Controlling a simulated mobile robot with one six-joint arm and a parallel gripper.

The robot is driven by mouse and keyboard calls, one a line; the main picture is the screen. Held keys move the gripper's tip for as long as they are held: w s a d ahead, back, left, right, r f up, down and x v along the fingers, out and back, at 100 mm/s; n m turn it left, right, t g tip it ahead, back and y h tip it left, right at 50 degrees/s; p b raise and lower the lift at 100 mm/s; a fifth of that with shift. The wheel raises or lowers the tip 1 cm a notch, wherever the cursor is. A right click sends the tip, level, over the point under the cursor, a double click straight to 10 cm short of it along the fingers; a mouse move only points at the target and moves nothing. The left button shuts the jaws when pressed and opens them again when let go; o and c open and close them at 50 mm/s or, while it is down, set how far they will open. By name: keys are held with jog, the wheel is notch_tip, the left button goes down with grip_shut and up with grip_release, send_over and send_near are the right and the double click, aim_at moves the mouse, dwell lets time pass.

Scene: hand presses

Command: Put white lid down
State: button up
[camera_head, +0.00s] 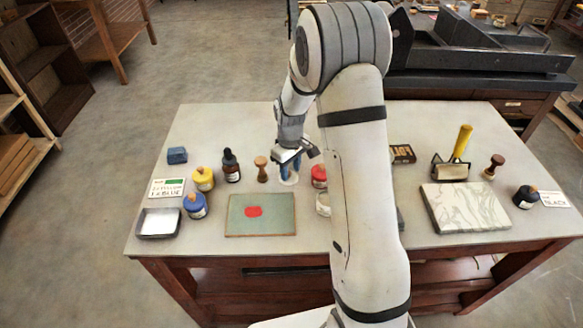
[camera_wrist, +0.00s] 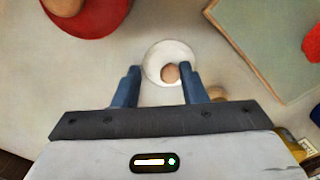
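The white lid (camera_head: 289,179) is a round white disc with a tan knob, lying on the table between the wooden-handled tool and the red jar. In the wrist view the lid (camera_wrist: 152,60) is just beyond my fingertips, its knob between them. My gripper (camera_wrist: 160,72) is open, its two blue fingers apart and not touching the knob. In the head view my gripper (camera_head: 289,166) is right over the lid and partly covers it. A white jar (camera_head: 323,204) is partly hidden by my arm.
The red jar (camera_head: 319,176) is close to the right of the lid. The wooden-handled tool (camera_head: 261,170) stands to its left. A green mat with a red ink patch (camera_head: 253,212) lies in front. Yellow (camera_head: 203,180) and blue (camera_head: 195,206) jars stand farther left.

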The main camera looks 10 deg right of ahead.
notch_tip(320, 180, up, 12)
jog(key=s+r+m+t, duration=0.1)
jog(key=s+r+m, duration=0.2)
jog(key=s, duration=1)
jog(key=s+r+m+t, duration=0.1)
jog(key=s+r+m, duration=0.2)
jog(key=s, duration=1)
notch_tip(320, 180, up, 2)
jog(key=shift+d+r+m+t, duration=0.1)
jog(key=shift+d+m+t, duration=0.1)
jog(key=shift+m+t, duration=0.15)
